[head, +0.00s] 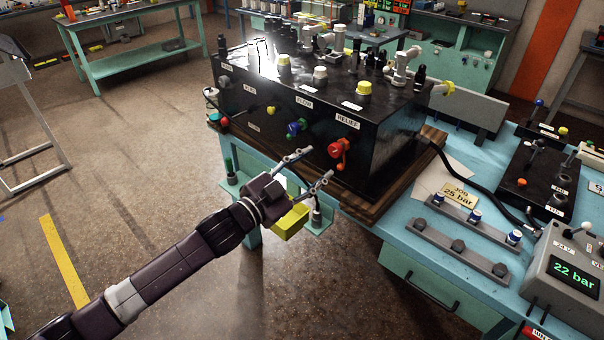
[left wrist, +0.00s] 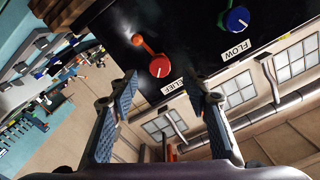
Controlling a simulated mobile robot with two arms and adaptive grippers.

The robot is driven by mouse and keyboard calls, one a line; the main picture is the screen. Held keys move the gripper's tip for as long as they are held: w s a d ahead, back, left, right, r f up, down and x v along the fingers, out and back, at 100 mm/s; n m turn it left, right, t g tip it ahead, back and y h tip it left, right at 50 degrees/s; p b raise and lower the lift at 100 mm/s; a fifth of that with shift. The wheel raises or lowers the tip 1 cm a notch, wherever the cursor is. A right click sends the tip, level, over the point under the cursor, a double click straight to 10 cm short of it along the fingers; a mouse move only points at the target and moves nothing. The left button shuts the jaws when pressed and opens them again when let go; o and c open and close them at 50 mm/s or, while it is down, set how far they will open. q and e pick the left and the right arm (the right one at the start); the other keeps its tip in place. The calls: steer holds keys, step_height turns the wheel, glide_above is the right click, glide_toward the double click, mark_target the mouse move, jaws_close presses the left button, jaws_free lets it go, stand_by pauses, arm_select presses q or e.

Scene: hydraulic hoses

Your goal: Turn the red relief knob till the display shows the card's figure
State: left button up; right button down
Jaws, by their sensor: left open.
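The red relief knob (head: 337,149) with its orange handle is on the front of the black hydraulic block (head: 395,150), under a RELIEF label. In the left wrist view the red knob (left wrist: 159,67) is ahead of the fingers, its handle pointing up and left. My left gripper (head: 312,165) is open and empty, a little in front of and left of the knob, apart from it. Its fingers (left wrist: 165,92) show spread in the left wrist view. The display (head: 573,274) reads 22 bar. The card (head: 459,194) reads JOB 25 bar. My right gripper is not in view.
A blue flow knob (head: 296,127) is left of the relief knob; it also shows in the left wrist view (left wrist: 237,19). A yellow bin (head: 291,220) hangs below my left gripper. Grey rails (head: 458,248) and a black control box (head: 535,180) are on the bench at right.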

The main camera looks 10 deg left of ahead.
arm_select(q)
steer(key=v, duration=0.4)
steer(key=shift+f, duration=0.1)
stand_by(0.3)
steer(key=w+a+f+n+g+y, duration=0.1)
steer(key=a+f+n+y, duration=0.2)
steer(key=f, duration=0.8)
steer(key=w+a+f+n+y, duration=0.1)
steer(key=a+f+n+y, duration=0.1)
steer(key=a+f, duration=0.65)
steer(key=s+a+f+n+g+y+b, duration=0.15)
steer(key=s+f, duration=0.35)
steer(key=f, duration=0.7)
steer(key=s+a+f+n+g+y, duration=0.1)
steer(key=s+a+f+g+y, duration=0.15)
steer(key=s+f, duration=0.65)
steer(key=s+a+f+n+g+y, duration=0.1)
steer(key=s+a+f+n+g, duration=0.2)
steer(key=s+f, duration=1.45)
steer(key=s+d+f+g, duration=0.1)
steer(key=s+f, duration=0.4)
steer(key=s, duration=0.7)
steer(key=s+d+f+g+b, duration=0.1)
steer(key=s+f+g, duration=0.3)
steer(key=s, duration=0.8)
steer(key=shift+f+g+y, duration=0.3)
steer(key=shift+f, duration=0.4)
